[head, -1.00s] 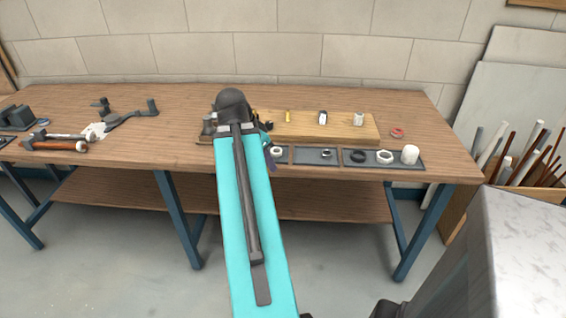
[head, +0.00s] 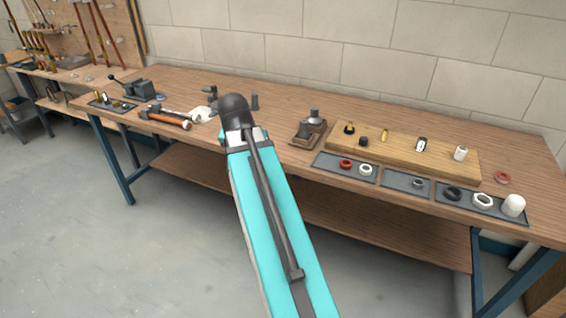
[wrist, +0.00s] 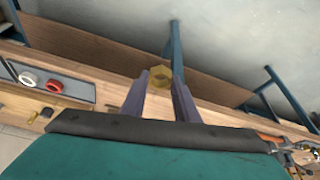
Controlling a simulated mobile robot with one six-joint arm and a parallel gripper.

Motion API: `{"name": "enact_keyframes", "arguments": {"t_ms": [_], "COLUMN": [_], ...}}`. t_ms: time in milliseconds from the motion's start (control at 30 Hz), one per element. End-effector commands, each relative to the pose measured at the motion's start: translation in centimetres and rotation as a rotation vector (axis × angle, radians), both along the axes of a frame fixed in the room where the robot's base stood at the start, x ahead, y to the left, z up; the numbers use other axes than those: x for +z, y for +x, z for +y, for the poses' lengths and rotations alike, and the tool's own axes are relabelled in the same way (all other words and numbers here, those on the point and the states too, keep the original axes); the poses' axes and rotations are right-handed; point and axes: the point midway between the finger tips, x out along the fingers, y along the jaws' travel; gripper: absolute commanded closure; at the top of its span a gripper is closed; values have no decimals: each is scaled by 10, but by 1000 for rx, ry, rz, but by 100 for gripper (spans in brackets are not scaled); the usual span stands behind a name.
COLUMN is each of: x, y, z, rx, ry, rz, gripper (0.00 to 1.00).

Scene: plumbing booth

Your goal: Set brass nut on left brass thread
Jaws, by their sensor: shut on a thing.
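In the wrist view the brass nut (wrist: 159,77) sits between the two fingertips of my gripper (wrist: 158,84), which is shut on it. In the head view my arm hides the gripper and nut. The wooden board (head: 325,143) carries a row of fittings. At its left end stands a dark fitting with a brass-coloured part (head: 349,128), with a small black piece (head: 363,141) beside it. A slim brass post (head: 384,135) stands to their right. I cannot tell from these views which is the left brass thread. My arm is left of the board, apart from it.
Grey trays (head: 326,164) along the board's front hold red, white, grey and black rings and a white cap (head: 513,205). A brown holder (head: 308,133) stands left of the board.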

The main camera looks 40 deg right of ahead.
Motion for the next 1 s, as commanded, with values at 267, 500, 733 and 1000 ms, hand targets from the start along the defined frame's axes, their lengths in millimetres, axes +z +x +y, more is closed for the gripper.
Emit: {"name": "enact_keyframes", "arguments": {"t_ms": [267, 500, 733, 1000], "x": [7, 13, 19, 23], "y": [56, 93, 117, 127], "z": [83, 160, 237, 291], "rx": [300, 555, 791, 952], "ry": [-1, 0, 0, 0], "rz": [-1, -1, -1, 0], "gripper": [95, 95, 95, 95]}}
